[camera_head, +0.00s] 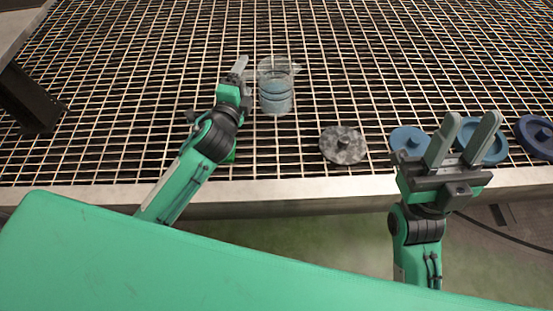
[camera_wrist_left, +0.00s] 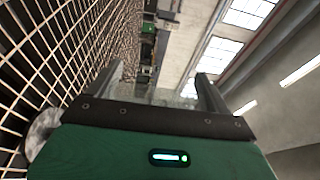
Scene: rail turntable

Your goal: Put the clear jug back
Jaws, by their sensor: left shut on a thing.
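The clear jug (camera_head: 276,88) is see-through with blue bands and stands upright at the grating, left of the grey disc. My left gripper (camera_head: 246,72) is at the jug's upper left side and is shut on it. In the left wrist view the jug (camera_wrist_left: 160,96) shows faintly as clear material between the two fingers of my left gripper (camera_wrist_left: 158,88). I cannot tell whether the jug's base touches the grating. My right gripper (camera_head: 465,138) is open and empty at the front right, in front of the blue discs.
A metal grating table (camera_head: 150,100) fills the back. A mottled grey disc (camera_head: 343,145) with a knob lies near its front edge. Blue discs lie to the right, one (camera_head: 408,139) left of my right gripper and one (camera_head: 536,136) at the far right. The grating behind the jug is clear.

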